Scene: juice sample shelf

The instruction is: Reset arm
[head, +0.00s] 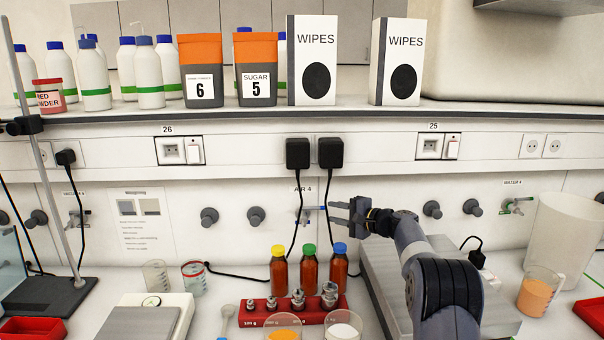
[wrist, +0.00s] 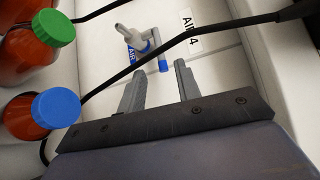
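My gripper (head: 329,212) is raised above the bench in the head view, pointing left towards the back wall. In the wrist view its two fingers (wrist: 160,68) stand apart with nothing between them. It is above and just right of three amber bottles with a yellow cap (head: 278,270), a green cap (head: 309,270) and a blue cap (head: 339,268). The green-capped bottle (wrist: 55,28) and the blue-capped bottle (wrist: 55,109) also show at the left of the wrist view. The blue-handled air valve (head: 310,213) is on the wall close to the fingers.
A red weight rack (head: 262,318) stands before the bottles, with beakers in front. A balance (head: 150,318) is at left, and a beaker of orange liquid (head: 537,295) at right. Black cables hang near the gripper. The shelf (head: 345,108) above holds containers and wipes boxes.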

